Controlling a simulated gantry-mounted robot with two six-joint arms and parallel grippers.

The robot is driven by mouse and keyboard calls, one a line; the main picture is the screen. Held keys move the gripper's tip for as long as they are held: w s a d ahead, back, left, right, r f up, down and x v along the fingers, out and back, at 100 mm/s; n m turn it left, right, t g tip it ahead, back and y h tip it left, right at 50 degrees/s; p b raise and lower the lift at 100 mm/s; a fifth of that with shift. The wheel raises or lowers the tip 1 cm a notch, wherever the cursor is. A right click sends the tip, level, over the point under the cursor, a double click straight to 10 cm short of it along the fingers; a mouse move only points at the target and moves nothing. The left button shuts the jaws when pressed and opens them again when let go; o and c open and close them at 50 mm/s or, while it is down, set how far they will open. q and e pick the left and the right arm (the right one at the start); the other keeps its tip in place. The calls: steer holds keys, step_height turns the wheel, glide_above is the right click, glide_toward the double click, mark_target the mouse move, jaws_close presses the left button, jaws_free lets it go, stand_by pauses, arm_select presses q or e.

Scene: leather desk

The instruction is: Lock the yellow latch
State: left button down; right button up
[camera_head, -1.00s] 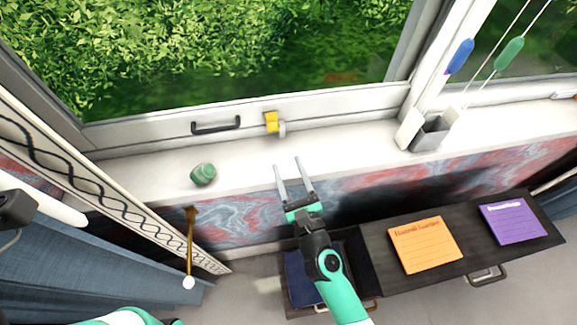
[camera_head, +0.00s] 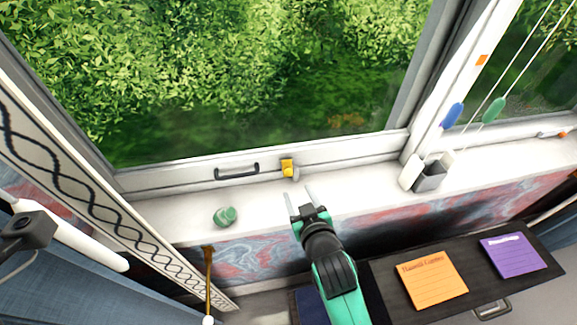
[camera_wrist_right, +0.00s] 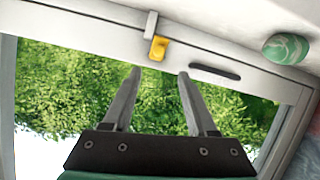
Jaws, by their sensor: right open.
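The yellow latch (camera_head: 288,167) sits on the lower rail of the window frame, just right of the dark window handle. In the right wrist view the latch (camera_wrist_right: 158,47) shows beside a grey catch piece (camera_wrist_right: 151,24), above and between my fingertips. My right gripper (camera_head: 299,192) is open and empty, its two fingers pointing toward the latch, with a gap left between them and it. In the right wrist view the fingers (camera_wrist_right: 160,74) are spread apart and touch nothing. My left gripper is not in view.
A dark handle (camera_head: 237,171) is on the window rail left of the latch. A green striped stone (camera_head: 225,216) lies on the white sill (camera_head: 180,217). Orange (camera_head: 432,279) and purple (camera_head: 513,255) notes lie on the dark cabinet.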

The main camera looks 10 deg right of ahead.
mark_target(289, 175)
steer(key=b+x, duration=0.7)
steer(key=x, duration=0.3)
steer(key=shift+w+d+f+b, duration=0.1)
steer(key=shift+f+b, duration=0.1)
steer(key=shift+b, duration=0.1)
steer(key=shift+w+f+b, duration=0.15)
steer(key=shift+w+b, duration=0.15)
steer(key=shift+w, duration=0.35)
jaws_close()
step_height(289, 175, down, 2)
steer(key=t+b, duration=0.2)
steer(key=b, duration=0.3)
steer(key=shift+b, duration=0.4)
steer(key=shift+w+t, duration=0.1)
steer(key=shift+t, duration=0.3)
steer(key=shift+r, duration=0.35)
